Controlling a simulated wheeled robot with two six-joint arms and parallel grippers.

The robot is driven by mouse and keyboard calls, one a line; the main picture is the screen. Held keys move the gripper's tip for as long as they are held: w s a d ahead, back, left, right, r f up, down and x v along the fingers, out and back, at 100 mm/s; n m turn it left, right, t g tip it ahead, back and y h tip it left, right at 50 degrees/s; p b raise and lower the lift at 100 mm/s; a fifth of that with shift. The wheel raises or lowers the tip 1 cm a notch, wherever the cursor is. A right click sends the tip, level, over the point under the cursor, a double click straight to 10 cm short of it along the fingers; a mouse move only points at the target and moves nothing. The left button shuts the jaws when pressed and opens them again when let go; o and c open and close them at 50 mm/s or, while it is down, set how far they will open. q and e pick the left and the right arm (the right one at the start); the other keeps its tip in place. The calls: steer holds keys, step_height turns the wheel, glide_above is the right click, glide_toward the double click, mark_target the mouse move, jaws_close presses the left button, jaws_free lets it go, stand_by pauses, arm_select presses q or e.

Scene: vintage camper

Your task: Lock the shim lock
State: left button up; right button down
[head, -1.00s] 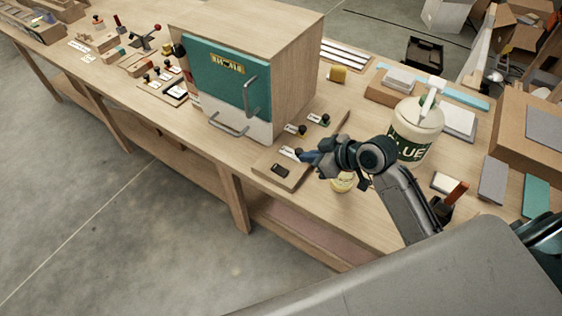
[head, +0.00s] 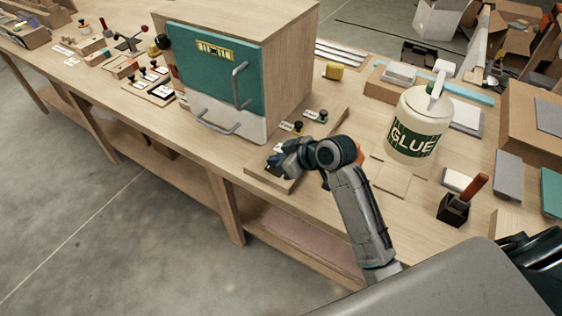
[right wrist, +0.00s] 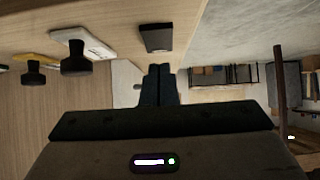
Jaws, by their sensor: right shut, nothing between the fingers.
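A wooden board (head: 258,172) with small latch pieces lies on the bench in front of the cabinet. Two dark knobs on small plates, one farther left (head: 298,127) and one farther right (head: 322,114), stand on it; I cannot read which piece is the shim lock. My right gripper (head: 275,160) is shut and empty over the board's near end, hiding part of it. In the right wrist view its closed fingertips (right wrist: 160,70) point toward a dark block (right wrist: 156,38) and a pale plate (right wrist: 124,76). Whether they touch is unclear. My left gripper is not in view.
A wooden cabinet with a teal door (head: 213,75) stands just behind and left of the board. A large glue bottle (head: 413,125) stands to the right of my right arm. A small dark holder with an orange-handled tool (head: 456,207) is farther right.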

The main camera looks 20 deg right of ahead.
steer(key=shift+f+b, duration=0.3)
steer(key=shift+f, duration=0.3)
steer(key=shift+w, duration=0.1)
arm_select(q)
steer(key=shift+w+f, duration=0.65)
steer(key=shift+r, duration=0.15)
arm_select(e)
steer(key=shift+a+f, duration=0.1)
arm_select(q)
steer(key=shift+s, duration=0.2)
arm_select(e)
steer(key=shift+f, duration=0.15)
steer(key=shift+w+a, duration=0.1)
steer(key=shift+w, duration=0.1)
arm_select(q)
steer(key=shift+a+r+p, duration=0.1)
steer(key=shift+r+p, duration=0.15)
steer(key=shift+p, duration=0.15)
arm_select(e)
steer(key=shift+w+a, duration=0.4)
steer(key=shift+w, duration=0.1)
